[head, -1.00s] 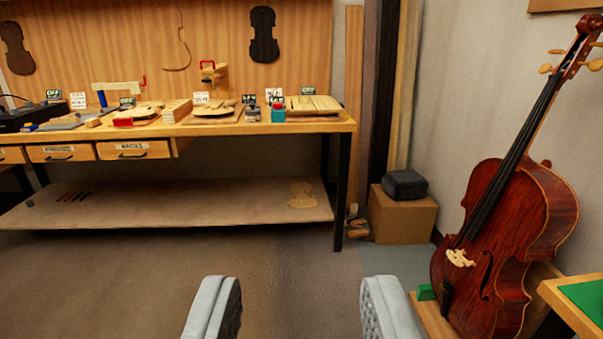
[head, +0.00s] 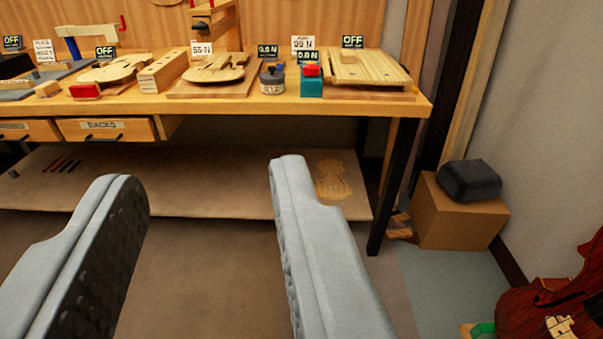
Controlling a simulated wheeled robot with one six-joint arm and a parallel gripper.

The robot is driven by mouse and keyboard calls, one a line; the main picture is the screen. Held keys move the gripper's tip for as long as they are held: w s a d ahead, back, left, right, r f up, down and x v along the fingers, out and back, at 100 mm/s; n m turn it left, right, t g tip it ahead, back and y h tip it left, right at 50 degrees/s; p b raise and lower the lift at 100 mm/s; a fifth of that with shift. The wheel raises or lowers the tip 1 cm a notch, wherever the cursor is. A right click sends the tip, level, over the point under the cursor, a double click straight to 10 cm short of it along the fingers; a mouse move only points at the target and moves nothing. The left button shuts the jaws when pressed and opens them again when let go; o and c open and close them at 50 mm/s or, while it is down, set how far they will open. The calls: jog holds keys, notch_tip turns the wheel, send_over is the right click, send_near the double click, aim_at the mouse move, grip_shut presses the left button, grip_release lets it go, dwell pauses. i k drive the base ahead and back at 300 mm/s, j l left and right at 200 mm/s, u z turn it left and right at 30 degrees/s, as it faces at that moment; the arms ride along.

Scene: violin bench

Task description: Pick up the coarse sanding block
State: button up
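My gripper (head: 205,172) is open and empty, its two grey fingers wide apart in front of the bench and below its top. Several small blocks lie on the workbench (head: 230,108). A red block (head: 85,91) lies near the front edge at left, with a small tan block (head: 47,89) to its left. A teal block with a red top (head: 311,82) stands right of centre. I cannot tell which of these is the coarse sanding block. The fingers touch none of them.
A dark-lidded jar (head: 272,80) stands beside the teal block. Violin plates (head: 220,70), a long wooden block (head: 163,72) and small signs crowd the bench. A box (head: 460,212) stands at right, near a cello (head: 560,300). Floor before the bench is open.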

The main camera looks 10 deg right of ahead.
aim_at(46, 90)
jog(key=i+l+u, duration=0.1)
jog(key=i+j, duration=2.25)
jog(key=i, duration=0.25)
